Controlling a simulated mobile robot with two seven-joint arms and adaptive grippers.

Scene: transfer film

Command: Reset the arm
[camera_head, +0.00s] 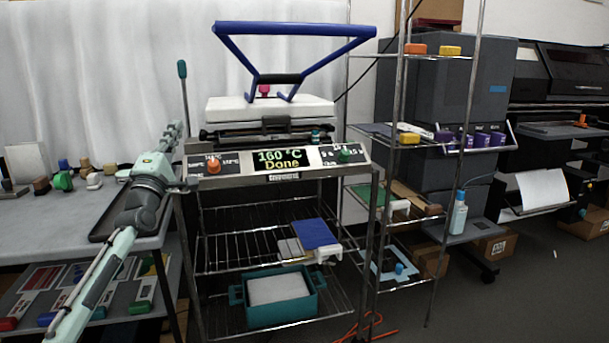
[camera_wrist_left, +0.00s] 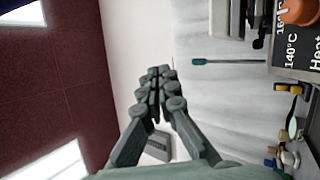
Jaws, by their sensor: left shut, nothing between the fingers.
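My left arm comes in from the lower left in the head view, and its wrist is above the grey table. The left gripper (camera_head: 176,128) points up and away beside the left end of the heat press (camera_head: 270,110). In the left wrist view its fingers (camera_wrist_left: 160,75) are shut together with nothing between them. The press's thin lever with a green grip (camera_head: 182,69) stands upright just beyond the gripper, apart from it; it also shows in the wrist view (camera_wrist_left: 198,62). The press's blue handle (camera_head: 290,32) is raised. My right gripper is not in view.
The grey table (camera_head: 30,225) at left holds stamps and small tools. Below the press, a wire rack (camera_head: 250,225) carries a blue pad (camera_head: 314,234) and a teal bin (camera_head: 235,296). A metal shelf with small boxes stands right of the press. Floor is clear at lower right.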

